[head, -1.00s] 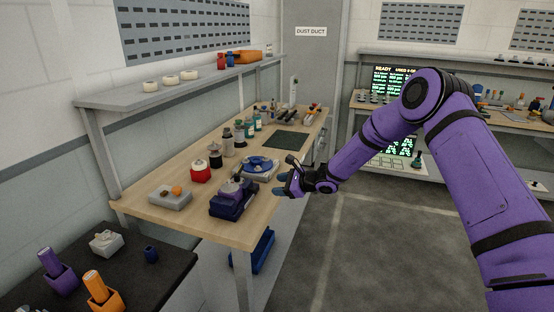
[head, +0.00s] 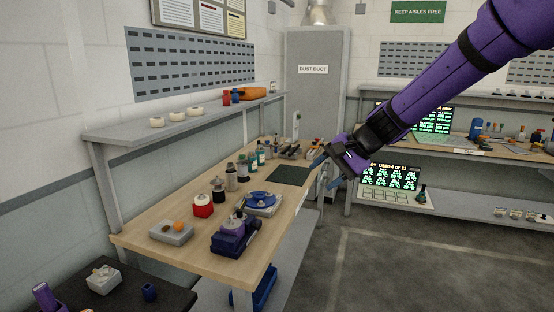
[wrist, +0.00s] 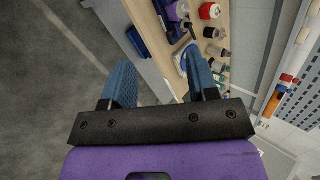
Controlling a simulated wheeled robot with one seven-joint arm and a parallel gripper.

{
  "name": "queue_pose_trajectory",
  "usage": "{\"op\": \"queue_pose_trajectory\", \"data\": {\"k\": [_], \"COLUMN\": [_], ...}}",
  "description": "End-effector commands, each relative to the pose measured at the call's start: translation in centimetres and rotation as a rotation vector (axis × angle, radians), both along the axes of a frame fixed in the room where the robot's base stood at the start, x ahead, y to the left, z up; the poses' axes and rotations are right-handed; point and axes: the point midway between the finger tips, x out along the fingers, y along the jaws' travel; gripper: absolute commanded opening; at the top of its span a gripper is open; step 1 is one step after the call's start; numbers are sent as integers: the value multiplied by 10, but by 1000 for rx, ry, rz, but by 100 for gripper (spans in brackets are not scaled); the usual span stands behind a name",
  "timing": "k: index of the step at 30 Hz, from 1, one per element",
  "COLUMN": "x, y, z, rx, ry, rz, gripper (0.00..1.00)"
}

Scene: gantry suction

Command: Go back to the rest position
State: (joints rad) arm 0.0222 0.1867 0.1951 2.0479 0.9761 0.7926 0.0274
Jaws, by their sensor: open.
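My purple arm reaches in from the upper right in the head view. My gripper (head: 323,172) is raised in the air off the right edge of the wooden workbench (head: 190,258), over the aisle. In the wrist view my gripper (wrist: 160,85) shows two blue fingers standing apart with nothing between them. Floor and the bench edge lie beyond the fingers, well away from them. No object is touched by the fingers.
The bench holds a purple device (head: 232,238), a blue and white device (head: 262,203), a red-based container (head: 203,205) and several bottles. A dark table (head: 118,290) stands at front left. A second bench (head: 470,148) stands behind right. The grey aisle floor (head: 400,265) is clear.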

Motion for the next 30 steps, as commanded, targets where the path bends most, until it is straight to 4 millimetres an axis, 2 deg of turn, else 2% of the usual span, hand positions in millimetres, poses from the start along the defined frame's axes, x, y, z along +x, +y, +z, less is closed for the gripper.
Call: {"op": "queue_pose_trajectory", "data": {"k": [1,6,15,22,30], "x": [-15,-62,-148,-214,-281], "y": [-7,-34,-85,-125,-168], "z": [11,36,64,73,70], "rx": [-36,-167,-402,-583,-778], "ry": [-29,-110,-234,-313,-382], "rz": [22,95,198,258,306], "gripper": [54,54,54,54,54]}}
